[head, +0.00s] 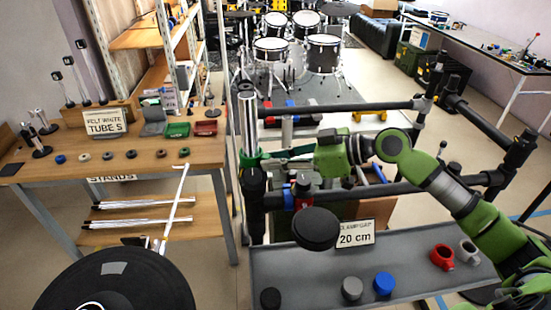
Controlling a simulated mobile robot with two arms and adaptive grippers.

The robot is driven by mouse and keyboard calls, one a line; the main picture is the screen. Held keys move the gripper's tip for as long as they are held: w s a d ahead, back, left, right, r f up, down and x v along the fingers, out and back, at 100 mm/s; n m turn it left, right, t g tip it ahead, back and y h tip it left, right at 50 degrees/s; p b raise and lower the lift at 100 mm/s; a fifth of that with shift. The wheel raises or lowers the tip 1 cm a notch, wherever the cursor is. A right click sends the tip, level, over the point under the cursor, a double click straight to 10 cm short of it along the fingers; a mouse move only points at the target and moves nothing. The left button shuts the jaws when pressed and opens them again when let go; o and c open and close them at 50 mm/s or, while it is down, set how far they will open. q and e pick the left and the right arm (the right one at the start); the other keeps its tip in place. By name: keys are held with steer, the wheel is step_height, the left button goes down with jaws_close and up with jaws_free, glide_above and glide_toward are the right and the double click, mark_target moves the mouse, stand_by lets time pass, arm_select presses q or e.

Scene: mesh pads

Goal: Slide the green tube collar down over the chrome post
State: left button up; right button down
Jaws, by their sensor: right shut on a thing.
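The chrome post (249,122) stands upright at the near left corner of the dark tube frame. The green tube collar (249,160) shows at the lower part of the bright post, just above a black fitting, and appears to be around it. My right gripper (268,156) reaches in from the right, its dark fingers shut on the collar's right side. The fingers hide part of the collar, and the seat below it is hard to make out. My left gripper is not in view.
Black frame tubes (345,106) run right from the post. A black round pad (315,228) and a grey bench (420,270) with red, white, blue and grey collars are in front. A wooden table (130,150) stands left. A large black disc (115,283) fills the lower left.

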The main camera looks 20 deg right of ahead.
steer(key=c, duration=1.9)
jaws_free()
steer(key=v, duration=1.2)
